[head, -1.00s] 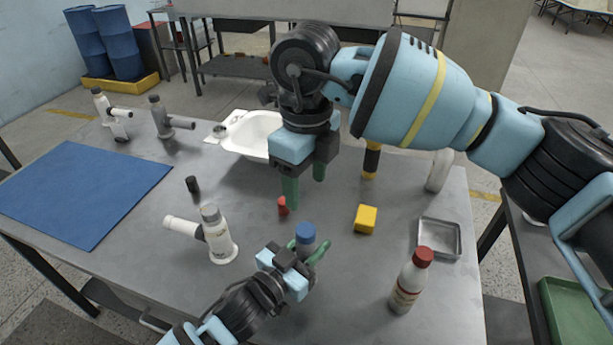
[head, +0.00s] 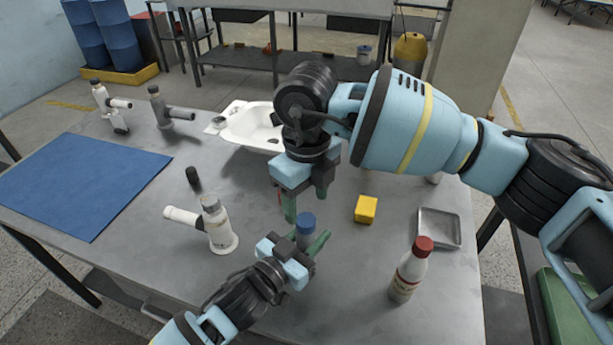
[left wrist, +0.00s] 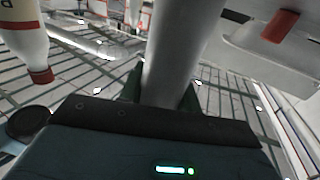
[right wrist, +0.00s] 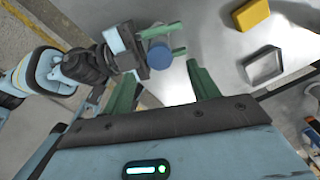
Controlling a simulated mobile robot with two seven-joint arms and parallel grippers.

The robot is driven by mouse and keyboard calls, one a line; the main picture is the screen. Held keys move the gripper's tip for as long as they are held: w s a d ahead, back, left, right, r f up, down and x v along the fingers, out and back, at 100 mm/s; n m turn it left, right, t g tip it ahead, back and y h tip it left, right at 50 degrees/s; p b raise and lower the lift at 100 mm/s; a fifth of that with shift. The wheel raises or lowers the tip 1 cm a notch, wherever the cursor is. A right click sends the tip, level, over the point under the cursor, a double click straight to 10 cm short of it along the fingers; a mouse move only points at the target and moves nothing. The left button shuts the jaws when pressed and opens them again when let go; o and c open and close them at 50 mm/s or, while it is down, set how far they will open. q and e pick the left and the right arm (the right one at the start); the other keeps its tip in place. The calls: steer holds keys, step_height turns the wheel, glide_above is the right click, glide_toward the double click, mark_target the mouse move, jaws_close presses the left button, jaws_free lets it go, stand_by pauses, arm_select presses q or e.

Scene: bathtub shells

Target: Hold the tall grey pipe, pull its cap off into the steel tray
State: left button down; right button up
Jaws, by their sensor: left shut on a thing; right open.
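The tall grey pipe (left wrist: 172,55) stands between the fingers of my left gripper (head: 308,246), which is shut on it below its blue cap (head: 306,221). The cap sits on the pipe's top and also shows in the right wrist view (right wrist: 160,54). My right gripper (head: 305,203) is open and empty, just above and behind the cap in the head view. In the right wrist view its green fingers (right wrist: 163,90) are apart, with the cap beyond their tips. The steel tray (head: 440,211) lies empty at the table's right side. The pipe's foot is hidden.
A yellow block (head: 366,209) lies between pipe and tray. A red-capped bottle (head: 410,272) stands in front of the tray. A white pipe fitting (head: 220,230), a black cylinder (head: 193,176) and a blue mat (head: 85,185) are at left; a white basin (head: 250,125) is behind.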

mark_target(307, 220)
steer(key=shift+f, duration=2.45)
steer(key=c, duration=1.2)
steer(key=shift+r, duration=0.4)
steer(key=shift+r, duration=0.7)
steer(key=shift+r, duration=0.15)
